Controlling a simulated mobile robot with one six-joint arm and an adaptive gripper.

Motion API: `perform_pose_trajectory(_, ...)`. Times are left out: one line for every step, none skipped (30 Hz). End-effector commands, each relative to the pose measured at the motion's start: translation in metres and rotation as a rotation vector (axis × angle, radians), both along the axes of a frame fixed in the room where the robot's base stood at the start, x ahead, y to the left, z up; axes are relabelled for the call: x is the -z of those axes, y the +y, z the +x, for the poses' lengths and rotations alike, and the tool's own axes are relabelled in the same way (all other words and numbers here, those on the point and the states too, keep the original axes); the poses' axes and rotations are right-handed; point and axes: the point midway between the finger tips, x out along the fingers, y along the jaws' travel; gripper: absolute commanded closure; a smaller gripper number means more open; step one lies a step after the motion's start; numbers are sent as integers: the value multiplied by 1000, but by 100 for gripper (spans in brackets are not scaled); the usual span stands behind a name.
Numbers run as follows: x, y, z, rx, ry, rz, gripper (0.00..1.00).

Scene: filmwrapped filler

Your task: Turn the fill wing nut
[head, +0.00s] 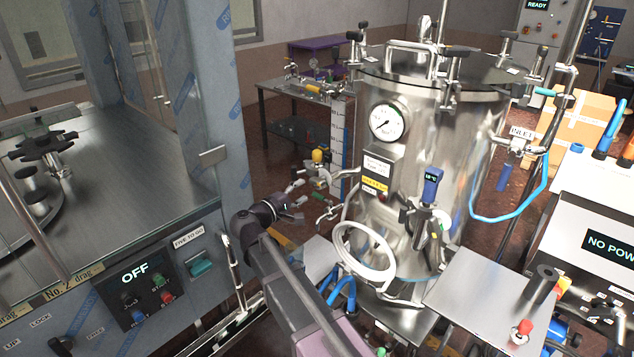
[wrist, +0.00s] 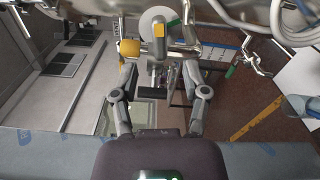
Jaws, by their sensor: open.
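My gripper (head: 298,195) is at the left of the steel tank, its fingers apart, in front of a pipe fitting low on the tank's side. In the wrist view the open gripper (wrist: 160,76) has nothing clearly between its fingertips. Beyond them is a metal pipe fitting (wrist: 180,50) with a yellow cap (wrist: 129,48) on its left and a small yellow piece on top. The yellow cap (head: 318,155) also shows in the head view. I cannot tell for sure which part is the fill wing nut; it is small or hidden among the fittings.
A film-wrapped machine (head: 110,160) with an OFF panel stands at the left. A steel side table (head: 482,290) is at the right. A workbench (head: 290,95) is behind.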

Motion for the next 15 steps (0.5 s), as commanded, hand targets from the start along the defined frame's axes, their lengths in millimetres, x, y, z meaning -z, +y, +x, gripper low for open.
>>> perform_pose_trajectory(0,-5,7,2,0,0,41)
perform_pose_trajectory(0,-7,11,1,0,0,41)
perform_pose_trajectory(0,-11,15,1,0,0,41)
perform_pose_trajectory(0,-14,19,2,0,0,41)
perform_pose_trajectory(0,-17,22,2,0,0,41)
perform_pose_trajectory(0,-20,27,1,0,0,41)
perform_pose_trajectory(0,-22,30,1,0,0,41)
perform_pose_trajectory(0,-25,33,1,0,0,41)
perform_pose_trajectory(0,-28,37,2,0,0,41)
perform_pose_trajectory(0,-30,40,1,0,0,41)
perform_pose_trajectory(0,-32,42,1,0,0,41)
perform_pose_trajectory(0,-34,45,0,0,0,41)
perform_pose_trajectory(0,-36,47,0,0,0,41)
perform_pose_trajectory(0,-37,49,0,0,0,41)
perform_pose_trajectory(0,-39,51,0,0,0,41)
